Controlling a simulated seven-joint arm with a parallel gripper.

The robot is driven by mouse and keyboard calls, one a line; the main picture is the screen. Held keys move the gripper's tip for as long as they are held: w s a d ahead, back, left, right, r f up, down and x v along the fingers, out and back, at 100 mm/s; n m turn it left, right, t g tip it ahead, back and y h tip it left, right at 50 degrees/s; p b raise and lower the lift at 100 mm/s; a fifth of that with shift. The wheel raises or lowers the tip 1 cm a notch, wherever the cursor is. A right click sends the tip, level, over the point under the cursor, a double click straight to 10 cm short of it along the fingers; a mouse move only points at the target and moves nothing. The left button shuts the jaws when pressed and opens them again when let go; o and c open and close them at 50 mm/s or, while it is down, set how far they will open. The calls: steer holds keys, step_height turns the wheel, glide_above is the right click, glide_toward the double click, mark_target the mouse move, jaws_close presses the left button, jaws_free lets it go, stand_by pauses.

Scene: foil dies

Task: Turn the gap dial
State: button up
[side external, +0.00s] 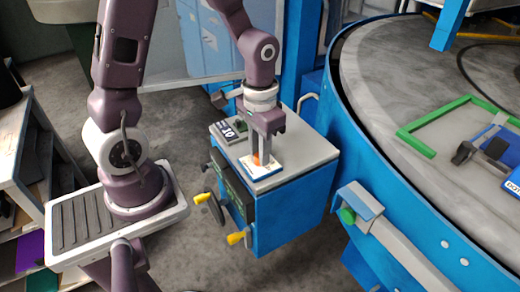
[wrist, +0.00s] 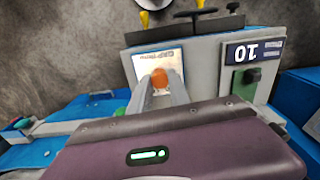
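The gap dial is an orange round knob (wrist: 160,78) on a white label plate (wrist: 143,63) with upside-down lettering that is hard to read. In the side external view, the orange dial (side external: 257,160) shows between my fingers, above its white plate (side external: 262,173) on the cabinet top. My gripper (side external: 262,153) points down at the dial. In the wrist view, the two fingers of my gripper (wrist: 161,85) lie close along both sides of the dial, with no clear gap. The lower part of the dial is hidden by the fingers.
A large blue round table (side external: 385,150) stands close on the right.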

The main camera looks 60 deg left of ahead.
steer(key=o, duration=0.4)
steer(key=shift+r, duration=0.1)
step_height(320, 180, up, 6)
steer(key=shift+r, duration=0.45)
steer(key=shift+s+r, duration=0.1)
steer(key=shift+r, duration=0.15)
steer(key=s+d+r+t, duration=0.1)
steer(key=s+r+t, duration=0.1)
steer(key=s+r, duration=0.1)
steer(key=s+d+r+t, duration=0.1)
steer(key=s+r, duration=0.2)
steer(key=s, duration=0.2)
steer(key=s+d+r+t, duration=0.1)
steer(key=s+r+t, duration=0.1)
steer(key=s+r, duration=0.1)
steer(key=shift+s+d+r+m+t, duration=0.3)
steer(key=shift+s+d+r+m, duration=0.1)
steer(key=shift+r, duration=0.1)
